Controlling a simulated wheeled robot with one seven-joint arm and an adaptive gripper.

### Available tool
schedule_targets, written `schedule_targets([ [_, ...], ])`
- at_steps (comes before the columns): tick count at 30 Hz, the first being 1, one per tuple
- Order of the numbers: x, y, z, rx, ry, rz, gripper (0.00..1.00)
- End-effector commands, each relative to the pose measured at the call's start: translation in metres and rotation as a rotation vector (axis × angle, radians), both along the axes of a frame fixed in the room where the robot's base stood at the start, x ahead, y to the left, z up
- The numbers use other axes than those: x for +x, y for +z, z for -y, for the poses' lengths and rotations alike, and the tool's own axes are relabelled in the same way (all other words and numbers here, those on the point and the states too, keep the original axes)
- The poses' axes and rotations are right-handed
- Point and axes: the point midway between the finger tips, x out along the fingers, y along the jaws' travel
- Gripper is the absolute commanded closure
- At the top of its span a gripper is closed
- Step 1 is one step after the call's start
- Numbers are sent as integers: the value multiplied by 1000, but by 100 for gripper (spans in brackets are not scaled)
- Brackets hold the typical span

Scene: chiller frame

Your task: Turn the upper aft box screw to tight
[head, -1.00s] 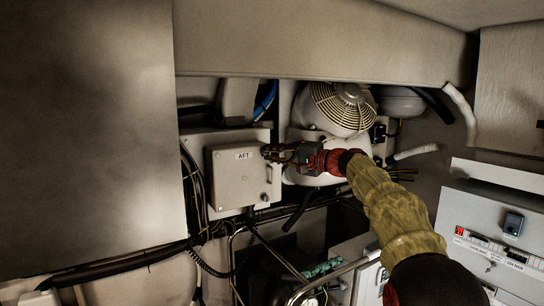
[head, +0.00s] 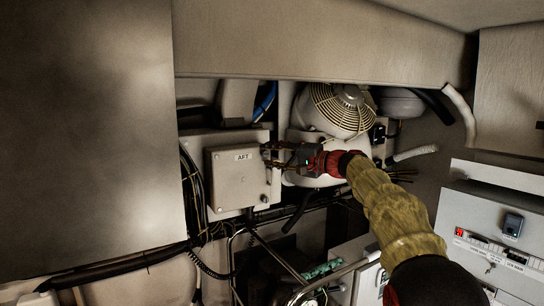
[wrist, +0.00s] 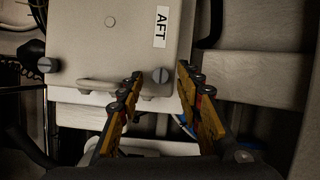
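The pale grey aft box (head: 233,182), with its AFT label (head: 243,156), is on the wall left of my gripper. The upper aft box screw (wrist: 161,76) is a grey slotted knob in the wrist view, its slot roughly upright there. My gripper (head: 268,156) reaches in from the right at the box's upper right corner. In the wrist view its two yellow fingers stand apart, one on each side of the screw, with gaps to it. The gripper is open and holds nothing. In the head view the fingers largely hide this screw.
The lower screw (wrist: 46,65) sits at the other end of the same box side, beyond a handle-like bar (wrist: 105,87). A caged round fan unit (head: 343,108) is behind and right of my gripper. Black cables (head: 190,185) run left of the box. A metal rail (head: 330,276) is below.

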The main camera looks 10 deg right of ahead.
Motion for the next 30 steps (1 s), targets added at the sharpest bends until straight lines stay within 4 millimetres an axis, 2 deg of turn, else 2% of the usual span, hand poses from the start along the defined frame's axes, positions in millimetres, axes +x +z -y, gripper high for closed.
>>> schedule_targets([
  [5,-13,1,12,-1,-2,1,65],
  [15,-64,2,56,0,-3,0,65],
  [19,-79,3,68,1,-3,0,65],
  [24,-89,2,76,1,-1,-1,65],
  [30,-91,2,77,1,0,-1,65],
])
